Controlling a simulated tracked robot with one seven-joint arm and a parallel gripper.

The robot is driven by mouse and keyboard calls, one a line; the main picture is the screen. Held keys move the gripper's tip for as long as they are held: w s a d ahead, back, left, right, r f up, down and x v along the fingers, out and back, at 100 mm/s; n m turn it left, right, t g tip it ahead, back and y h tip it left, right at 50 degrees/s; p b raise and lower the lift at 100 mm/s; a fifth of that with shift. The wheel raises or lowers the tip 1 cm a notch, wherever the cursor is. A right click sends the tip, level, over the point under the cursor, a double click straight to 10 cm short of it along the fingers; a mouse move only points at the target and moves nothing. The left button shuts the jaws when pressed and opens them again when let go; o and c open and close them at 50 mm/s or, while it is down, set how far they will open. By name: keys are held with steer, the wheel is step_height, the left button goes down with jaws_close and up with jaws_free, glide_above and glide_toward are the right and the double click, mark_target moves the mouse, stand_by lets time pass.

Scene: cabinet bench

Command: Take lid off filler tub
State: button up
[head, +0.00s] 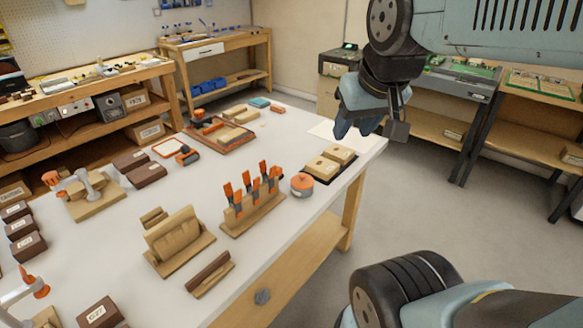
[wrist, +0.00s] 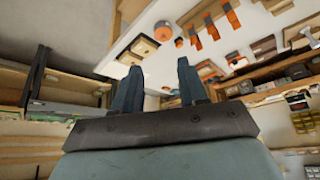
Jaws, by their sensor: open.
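A small round orange tub with its lid on, which looks like the filler tub (head: 302,184), stands on the white bench near its right edge. A small knob shows on top of the lid. The tub also shows in the wrist view (wrist: 179,42), near the top. My gripper (head: 370,132) is above the far right corner of the bench, beyond the tub and well apart from it. In the wrist view its two fingers (wrist: 158,85) are spread with nothing between them.
A wooden rack with several orange-handled tools (head: 252,205) stands just left of the tub. A dark tray with two tan blocks (head: 331,163) lies just behind it. The white bench top (head: 120,235) holds wooden blocks and stands further left. The floor right of the bench is clear.

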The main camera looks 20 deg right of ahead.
steer(key=shift+w, duration=0.25)
steer(key=shift+o, duration=0.4)
